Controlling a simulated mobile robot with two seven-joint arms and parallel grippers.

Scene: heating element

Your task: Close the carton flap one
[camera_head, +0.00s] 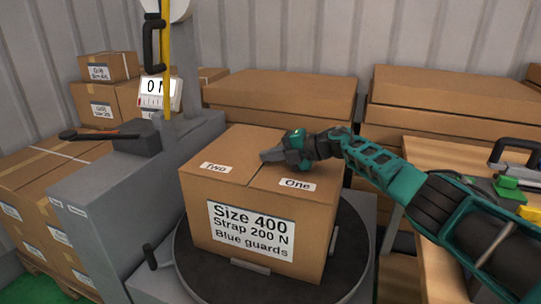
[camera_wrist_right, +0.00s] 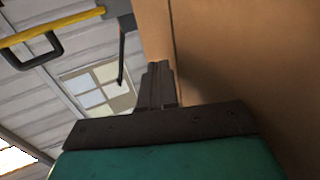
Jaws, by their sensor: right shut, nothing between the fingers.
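A brown carton (camera_head: 255,252) stands on a dark round turntable (camera_head: 190,262). Its top shows two flaps lying flat, with a seam between them. Flap one (camera_head: 318,187), labelled "One", is on the right; flap two (camera_head: 205,182), labelled "Two", is on the left. My right gripper (camera_head: 266,156) is shut and empty, low over the carton top near the seam, its arm reaching across from the right. In the right wrist view, the shut fingers (camera_wrist_right: 158,85) are close beside a brown cardboard surface (camera_wrist_right: 240,60); I cannot tell whether they touch. My left gripper is out of view.
A grey machine with a column and a display (camera_head: 158,94) stands behind and left of the carton. Stacked cartons (camera_head: 20,165) are at the left and long boxes (camera_head: 285,95) behind. A wooden table (camera_head: 445,160) with tools is at the right.

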